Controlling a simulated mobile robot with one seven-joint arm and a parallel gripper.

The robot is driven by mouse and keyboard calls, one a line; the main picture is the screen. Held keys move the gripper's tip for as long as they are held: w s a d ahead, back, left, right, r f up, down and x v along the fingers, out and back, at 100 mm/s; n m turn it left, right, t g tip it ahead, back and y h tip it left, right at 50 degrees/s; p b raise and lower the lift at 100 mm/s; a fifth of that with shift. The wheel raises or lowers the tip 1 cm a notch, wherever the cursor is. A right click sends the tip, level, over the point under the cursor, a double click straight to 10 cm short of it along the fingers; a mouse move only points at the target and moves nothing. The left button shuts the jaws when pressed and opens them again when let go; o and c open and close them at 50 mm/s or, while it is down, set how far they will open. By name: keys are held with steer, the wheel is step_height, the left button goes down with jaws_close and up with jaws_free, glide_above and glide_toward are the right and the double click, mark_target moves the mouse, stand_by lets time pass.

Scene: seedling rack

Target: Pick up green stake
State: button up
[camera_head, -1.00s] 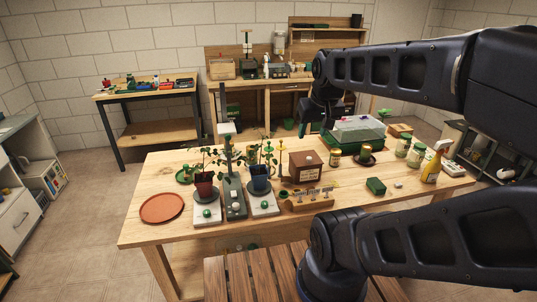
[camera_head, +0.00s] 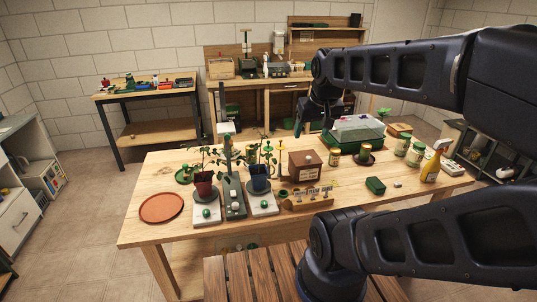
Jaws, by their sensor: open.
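Thin upright stakes stand with the potted seedlings, in a red pot (camera_head: 203,188) and a blue pot (camera_head: 259,184), on the table. Which of them is the green stake, I cannot tell at this size. A wooden block (camera_head: 309,201) in front of the brown box holds small upright pieces, too small to make out. My gripper (camera_head: 303,125) hangs from the dark wrist above the back of the table, behind the brown box and left of the clear-lidded green tray. It is open; its fingers are small and partly lost against the background.
A terracotta saucer (camera_head: 161,208) lies at left.

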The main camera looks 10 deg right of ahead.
steer(key=shift+w, duration=0.1)
steer(key=n+g, duration=0.5)
steer(key=n, duration=1.7)
glide_above(268, 148)
step_height(268, 148, down, 16)
steer(key=shift+d+r, duration=0.1)
steer(key=shift+r, duration=0.15)
steer(key=shift+w+f, duration=0.2)
steer(key=shift+f, duration=0.3)
step_height(268, 148, down, 11)
steer(key=shift+r, duration=0.2)
steer(key=c, duration=1.1)
